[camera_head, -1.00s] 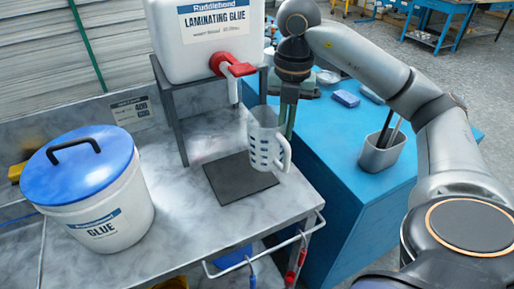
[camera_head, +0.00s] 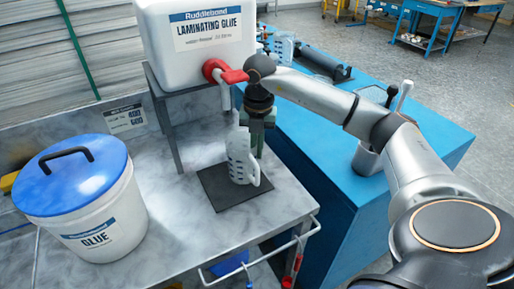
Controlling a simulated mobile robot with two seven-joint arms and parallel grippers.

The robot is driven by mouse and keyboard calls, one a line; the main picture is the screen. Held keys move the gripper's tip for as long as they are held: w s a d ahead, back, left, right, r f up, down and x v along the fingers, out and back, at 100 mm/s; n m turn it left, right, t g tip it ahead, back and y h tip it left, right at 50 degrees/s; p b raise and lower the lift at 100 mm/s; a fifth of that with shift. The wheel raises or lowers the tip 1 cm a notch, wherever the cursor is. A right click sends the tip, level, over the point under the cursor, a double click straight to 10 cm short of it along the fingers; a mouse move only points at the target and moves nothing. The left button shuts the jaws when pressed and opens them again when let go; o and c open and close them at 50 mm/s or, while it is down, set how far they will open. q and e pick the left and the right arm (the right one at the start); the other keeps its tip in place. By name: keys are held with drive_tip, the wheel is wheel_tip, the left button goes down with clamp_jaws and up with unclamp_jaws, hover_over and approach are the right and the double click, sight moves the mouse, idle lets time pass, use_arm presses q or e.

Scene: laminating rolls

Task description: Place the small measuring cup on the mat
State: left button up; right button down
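The small measuring cup (camera_head: 239,164), clear with blue marks, is upright over the middle of the dark square mat (camera_head: 222,197) on the metal table. Its base appears to touch the mat or be very close to it; I cannot tell which. My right gripper (camera_head: 256,150) points down at the cup's upper right side, by the rim and handle, and appears shut on it. The fingertips are partly hidden behind the cup. My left gripper is not in view.
A white glue container (camera_head: 200,50) with a red tap (camera_head: 224,72) stands on a metal stand (camera_head: 166,125) close behind the cup. A blue-lidded glue bucket (camera_head: 98,222) is at left. A blue cabinet (camera_head: 318,172) with a metal holder (camera_head: 368,158) is at right.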

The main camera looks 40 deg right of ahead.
drive_tip(key=c, duration=1.5)
unclamp_jaws()
drive_tip(key=shift+f, duration=0.2)
drive_tip(key=shift+c, duration=0.2)
drive_tip(key=o, duration=0.5)
drive_tip(key=shift+c, duration=0.2)
drive_tip(key=shift+r, duration=0.1)
drive_tip(key=shift+r, duration=0.6)
wheel_tip(320, 180, up, 11)
drive_tip(key=p, duration=0.1)
drive_tip(key=shift+s, duration=0.15)
